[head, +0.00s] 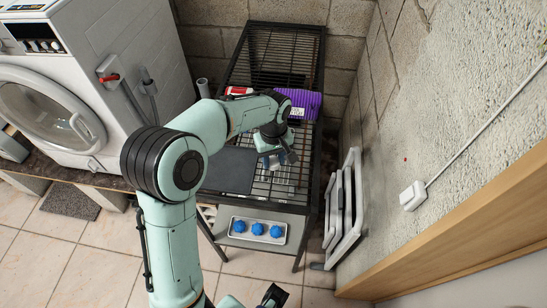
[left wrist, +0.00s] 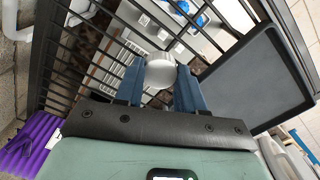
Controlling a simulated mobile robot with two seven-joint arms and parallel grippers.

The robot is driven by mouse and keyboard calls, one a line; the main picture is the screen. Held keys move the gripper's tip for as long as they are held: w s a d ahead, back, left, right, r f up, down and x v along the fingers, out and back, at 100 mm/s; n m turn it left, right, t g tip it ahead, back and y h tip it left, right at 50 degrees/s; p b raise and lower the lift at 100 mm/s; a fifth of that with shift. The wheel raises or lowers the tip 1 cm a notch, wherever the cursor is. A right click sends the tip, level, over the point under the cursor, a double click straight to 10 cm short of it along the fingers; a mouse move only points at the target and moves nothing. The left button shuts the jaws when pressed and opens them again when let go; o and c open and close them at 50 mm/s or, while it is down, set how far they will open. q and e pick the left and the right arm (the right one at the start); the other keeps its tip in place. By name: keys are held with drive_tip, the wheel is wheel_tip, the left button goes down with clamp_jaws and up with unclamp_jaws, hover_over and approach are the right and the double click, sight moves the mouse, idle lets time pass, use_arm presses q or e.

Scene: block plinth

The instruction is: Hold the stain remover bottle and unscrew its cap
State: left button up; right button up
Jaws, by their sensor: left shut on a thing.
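My left gripper (head: 278,161) reaches down over the wire rack (head: 300,178). In the left wrist view its two blue fingers (left wrist: 160,85) are shut on a pale, round-topped thing (left wrist: 160,71). I cannot tell whether this is the stain remover bottle's body or its cap; in the head view my arm and gripper mostly hide it. A red and white item (head: 239,91) lies on the rack behind my forearm, partly hidden. My right gripper (head: 272,297) shows at the bottom edge, partly cut off and away from the rack; its opening is unclear.
A purple pack (head: 305,103) lies at the rack's right side. A dark grey tray (head: 230,172) sits at its left, close to my left gripper. A tray with three blue round things (head: 258,241) is below. A washing machine (head: 65,85) stands left; folded white frames (head: 343,210) lean right.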

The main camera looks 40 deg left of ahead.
use_arm(q)
drive_tip(key=shift+f, duration=0.1)
drive_tip(key=o, duration=1.2)
drive_tip(key=shift+c, duration=0.2)
